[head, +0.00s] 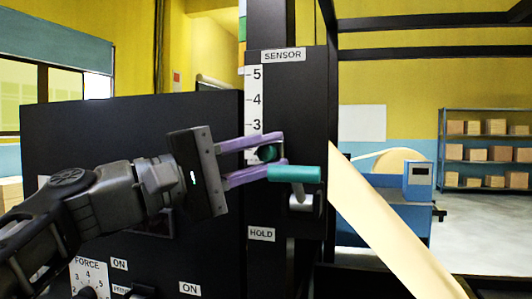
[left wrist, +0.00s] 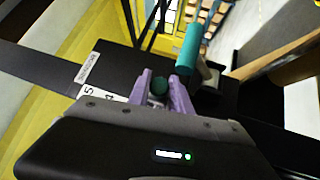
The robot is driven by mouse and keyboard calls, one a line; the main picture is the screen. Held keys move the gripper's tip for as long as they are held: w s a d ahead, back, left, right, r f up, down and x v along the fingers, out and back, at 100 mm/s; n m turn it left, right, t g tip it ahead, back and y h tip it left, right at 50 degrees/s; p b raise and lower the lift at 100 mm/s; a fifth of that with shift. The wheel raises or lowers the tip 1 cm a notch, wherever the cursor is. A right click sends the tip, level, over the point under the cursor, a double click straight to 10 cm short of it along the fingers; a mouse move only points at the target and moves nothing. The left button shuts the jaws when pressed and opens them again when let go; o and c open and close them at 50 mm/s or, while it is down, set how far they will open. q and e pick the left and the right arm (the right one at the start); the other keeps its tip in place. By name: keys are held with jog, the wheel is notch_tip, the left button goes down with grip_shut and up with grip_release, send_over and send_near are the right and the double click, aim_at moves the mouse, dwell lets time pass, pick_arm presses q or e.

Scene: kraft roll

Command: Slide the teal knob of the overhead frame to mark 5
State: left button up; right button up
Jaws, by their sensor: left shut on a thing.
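A dark teal round knob (head: 267,153) sits beside the SENSOR scale (head: 254,98), a little below its mark 3. Marks 5 and 4 are higher on the scale. My left gripper (head: 274,156) has its purple fingers closed around the knob, one above and one below. In the left wrist view the knob (left wrist: 159,86) shows between the fingertips (left wrist: 163,84). The lower part of the scale is hidden behind the fingers. My right gripper is in neither view.
A brighter teal handle (head: 294,173) on a grey lever sits just right of the fingertips, close to them. A HOLD label (head: 261,233) is below. A kraft paper web (head: 385,220) slopes down on the right. Dark frame beams (head: 430,50) cross above.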

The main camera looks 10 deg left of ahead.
pick_arm(q)
grip_shut()
dwell(0.8)
